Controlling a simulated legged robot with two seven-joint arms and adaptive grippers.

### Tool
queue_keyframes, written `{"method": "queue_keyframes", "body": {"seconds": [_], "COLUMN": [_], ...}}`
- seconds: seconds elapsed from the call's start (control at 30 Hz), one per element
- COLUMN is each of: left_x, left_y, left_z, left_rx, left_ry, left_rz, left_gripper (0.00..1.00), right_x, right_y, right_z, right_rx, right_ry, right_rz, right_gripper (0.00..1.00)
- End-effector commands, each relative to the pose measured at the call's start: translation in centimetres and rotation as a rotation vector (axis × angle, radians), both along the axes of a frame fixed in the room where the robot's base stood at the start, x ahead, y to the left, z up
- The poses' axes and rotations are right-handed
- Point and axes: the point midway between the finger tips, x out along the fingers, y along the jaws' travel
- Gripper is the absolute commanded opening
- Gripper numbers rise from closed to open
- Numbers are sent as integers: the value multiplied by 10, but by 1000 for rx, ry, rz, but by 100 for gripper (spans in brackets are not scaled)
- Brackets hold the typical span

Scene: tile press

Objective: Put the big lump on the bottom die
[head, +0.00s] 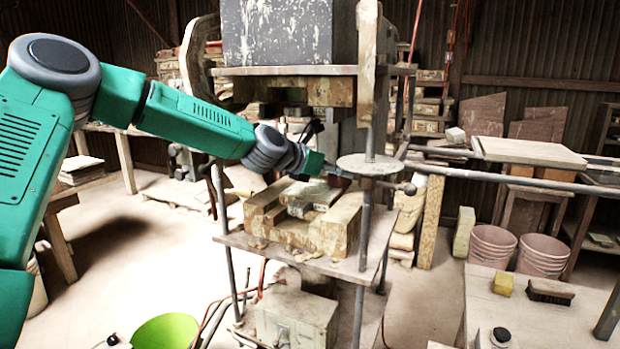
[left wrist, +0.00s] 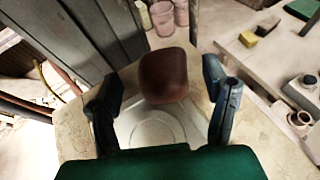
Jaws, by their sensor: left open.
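In the left wrist view a smooth reddish-brown lump (left wrist: 165,78) shows at the far edge of the pale bottom die (left wrist: 150,130), which has round ring marks. I cannot tell whether the lump touches the die. My left gripper (left wrist: 160,90) is open, with one finger on each side of the lump and a visible gap at each side. In the head view my left gripper (head: 318,165) reaches into the press from the left, just above the bottom die (head: 309,196). The lump is mostly hidden or too small to make out there. My right gripper is not in view.
The press's upper block (head: 330,93) hangs above my left gripper. An upright post (head: 369,110) with a round disc (head: 370,165) stands close on the right. A table at lower right holds a yellow sponge (head: 503,283) and a brush (head: 550,291). Two pink buckets (head: 492,246) stand behind.

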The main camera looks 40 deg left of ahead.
Motion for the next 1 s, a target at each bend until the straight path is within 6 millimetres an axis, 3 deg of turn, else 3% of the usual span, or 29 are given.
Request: {"method": "queue_keyframes", "body": {"seconds": [0.2,0.5,0.7,1.0], "left_x": [-46,-93,-107,-109], "left_y": [10,18,20,23], "left_z": [1,2,1,-2], "left_rx": [-6,0,2,-1], "left_ry": [-2,-1,1,2], "left_rz": [1,1,0,1], "left_gripper": [68,68,68,68], "right_x": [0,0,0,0], "right_y": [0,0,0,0], "right_z": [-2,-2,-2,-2], "right_rx": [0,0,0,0], "right_ry": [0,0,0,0], "right_rz": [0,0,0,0], "right_gripper": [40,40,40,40]}}
